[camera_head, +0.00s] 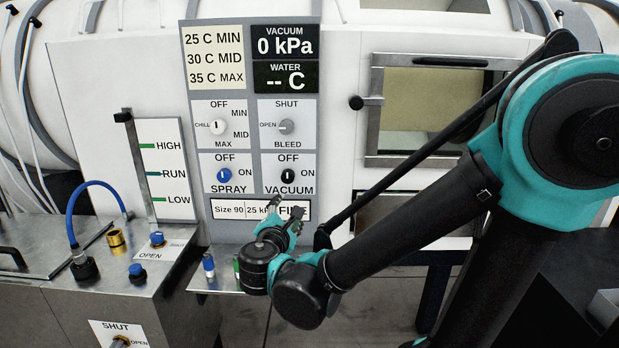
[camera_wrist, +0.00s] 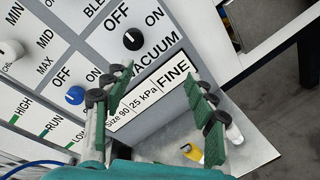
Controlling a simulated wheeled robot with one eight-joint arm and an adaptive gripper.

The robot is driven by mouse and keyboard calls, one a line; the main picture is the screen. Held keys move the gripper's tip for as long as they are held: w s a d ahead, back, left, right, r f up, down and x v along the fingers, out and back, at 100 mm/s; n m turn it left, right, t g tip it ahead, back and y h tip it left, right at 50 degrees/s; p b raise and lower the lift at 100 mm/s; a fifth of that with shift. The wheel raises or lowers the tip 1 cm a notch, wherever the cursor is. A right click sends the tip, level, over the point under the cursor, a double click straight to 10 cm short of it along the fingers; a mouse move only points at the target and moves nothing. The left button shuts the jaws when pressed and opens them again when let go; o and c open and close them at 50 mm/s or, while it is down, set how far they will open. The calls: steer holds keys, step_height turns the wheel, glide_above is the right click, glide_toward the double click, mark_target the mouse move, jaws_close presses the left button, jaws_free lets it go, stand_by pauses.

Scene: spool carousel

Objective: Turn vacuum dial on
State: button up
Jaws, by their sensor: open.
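The vacuum dial (camera_head: 288,176) is a small black knob with a light mark, on a white plate with OFF above it and ON to its right. Its mark looks upright, toward OFF. In the wrist view the dial (camera_wrist: 133,38) shows beyond my fingertips, near the top. My gripper (camera_head: 284,212) is just below the dial plate, in front of the size label, apart from the dial. In the wrist view my gripper (camera_wrist: 157,82) is open with its fingers spread and nothing between them. The vacuum display (camera_head: 285,46) reads 0 kPa.
The blue spray dial (camera_head: 224,175) sits left of the vacuum dial. Above are the chill dial (camera_head: 218,127) and the grey bleed dial (camera_head: 286,127). A small shelf (camera_head: 222,280) with small items is below the panel. A framed window (camera_head: 425,105) is at right.

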mark_target(288, 178)
steer(key=w+r, duration=0.1)
steer(key=w, duration=0.4)
steer(key=w+r+n+t, duration=0.1)
steer(key=w, duration=0.4)
steer(key=w+n+y, duration=0.1)
steer(key=w, duration=0.5)
steer(key=shift+w+a+r, duration=0.1)
steer(key=shift+a+r, duration=0.2)
steer(key=shift+r, duration=0.1)
steer(key=shift+c, duration=0.4)
steer(key=c, duration=1.1)
